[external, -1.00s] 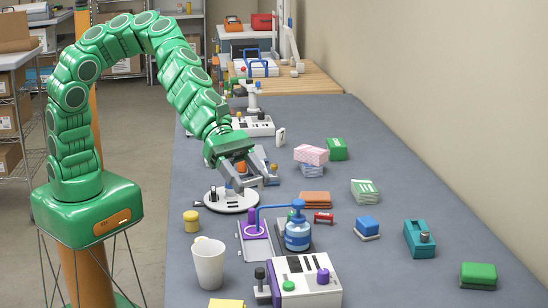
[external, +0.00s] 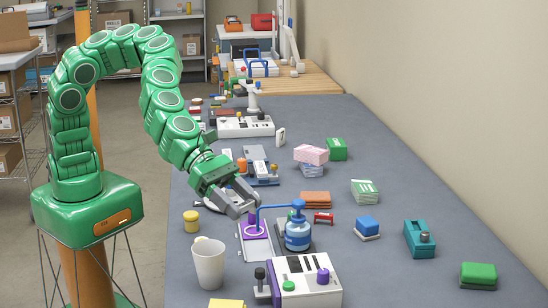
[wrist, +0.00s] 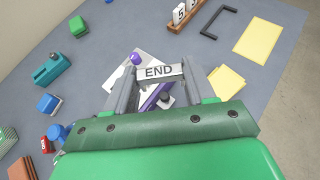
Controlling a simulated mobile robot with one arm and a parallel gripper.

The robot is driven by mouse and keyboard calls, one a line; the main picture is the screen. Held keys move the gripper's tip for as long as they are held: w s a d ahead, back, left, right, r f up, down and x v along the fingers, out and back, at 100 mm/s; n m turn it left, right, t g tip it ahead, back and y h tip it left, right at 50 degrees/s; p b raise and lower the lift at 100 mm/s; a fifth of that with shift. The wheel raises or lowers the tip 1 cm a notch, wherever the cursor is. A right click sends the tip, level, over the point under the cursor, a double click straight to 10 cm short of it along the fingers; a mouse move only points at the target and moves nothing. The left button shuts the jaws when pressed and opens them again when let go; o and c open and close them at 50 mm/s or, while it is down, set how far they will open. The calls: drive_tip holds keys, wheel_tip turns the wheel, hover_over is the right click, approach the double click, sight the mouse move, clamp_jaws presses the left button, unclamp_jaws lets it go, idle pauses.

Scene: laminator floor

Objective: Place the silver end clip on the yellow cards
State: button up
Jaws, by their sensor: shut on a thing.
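My gripper (wrist: 160,74) is shut on the silver end clip (wrist: 158,71), a pale bar marked "END" held across the fingertips in the wrist view. In the external view my gripper (external: 241,211) hangs over the table beside the purple-edged stand, and the clip cannot be made out there. The yellow cards (wrist: 227,82) lie on the table to the right of my gripper in the wrist view, apart from the clip. Their edge also shows at the bottom of the external view (external: 226,303).
A white mug (external: 209,265) and a control box with knobs (external: 305,283) stand near the cards. A blue bottle (external: 298,235) with a bent tube is close right of my gripper. A larger yellow sheet (wrist: 258,40) and a black frame (wrist: 219,22) lie farther off.

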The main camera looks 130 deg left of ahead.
drive_tip(key=shift+s+d+f+n+g+y, duration=1.75)
drive_tip(key=shift+s+d+n+y, duration=2.9)
drive_tip(key=shift+d, duration=0.55)
hover_over(216, 307)
drive_tip(key=s+d, duration=0.2)
drive_tip(key=shift+f, duration=2)
drive_tip(key=shift+w+d+f, duration=0.2)
drive_tip(key=shift+w+f, duration=0.9)
drive_tip(key=shift+f, duration=0.2)
drive_tip(key=shift+w+d+f, duration=0.2)
drive_tip(key=shift+w+f, duration=0.85)
drive_tip(key=shift+f, duration=0.2)
drive_tip(key=shift+w+f, duration=0.3)
drive_tip(key=shift+f, duration=1.55)
drive_tip(key=shift+f, duration=0.1)
drive_tip(key=o, duration=1)
